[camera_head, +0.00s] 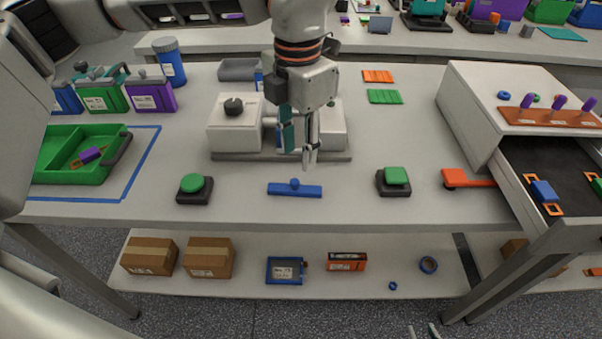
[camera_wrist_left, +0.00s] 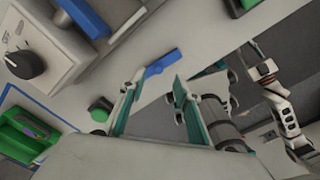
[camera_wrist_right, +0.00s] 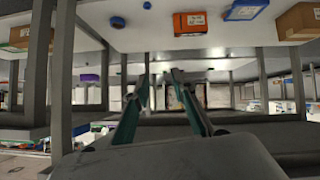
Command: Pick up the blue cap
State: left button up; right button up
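The blue cap (camera_head: 295,190), a flat bar with a small round knob, lies on the table near the front edge, between two green-topped buttons. My left gripper (camera_head: 300,150) points down just behind and above it, open and empty. In the left wrist view the blue cap (camera_wrist_left: 162,62) shows beyond the gap between the open fingertips (camera_wrist_left: 158,80), not touched. My right gripper (camera_head: 424,331) is at the bottom of the head view, low in front of the table. In the right wrist view its fingers (camera_wrist_right: 162,78) are apart with nothing held.
The white cycler box (camera_head: 235,125) with a black knob stands behind the cap, partly hidden by my left arm. Green buttons (camera_head: 195,185) (camera_head: 394,180) flank the cap. A green bin (camera_head: 75,170) stands left; an open drawer (camera_head: 545,165) is at right. The lower shelf (camera_head: 210,285) holds boxes.

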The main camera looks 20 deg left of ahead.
aim_at(294, 181)
pick_arm(q)
jog(key=shift+f, duration=0.5)
jog(key=shift+s+f, duration=0.35)
jog(key=shift+f, duration=0.3)
jog(key=shift+a+f, duration=0.1)
jog(key=shift+f, duration=0.15)
jog(key=f, duration=0.4)
jog(key=shift+a+f, duration=0.15)
jog(key=shift+a, duration=0.1)
jog(key=shift+f, duration=0.2)
grip_shut()
pick_arm(e)
jog(key=shift+s+f, duration=0.3)
jog(key=shift+s, duration=0.15)
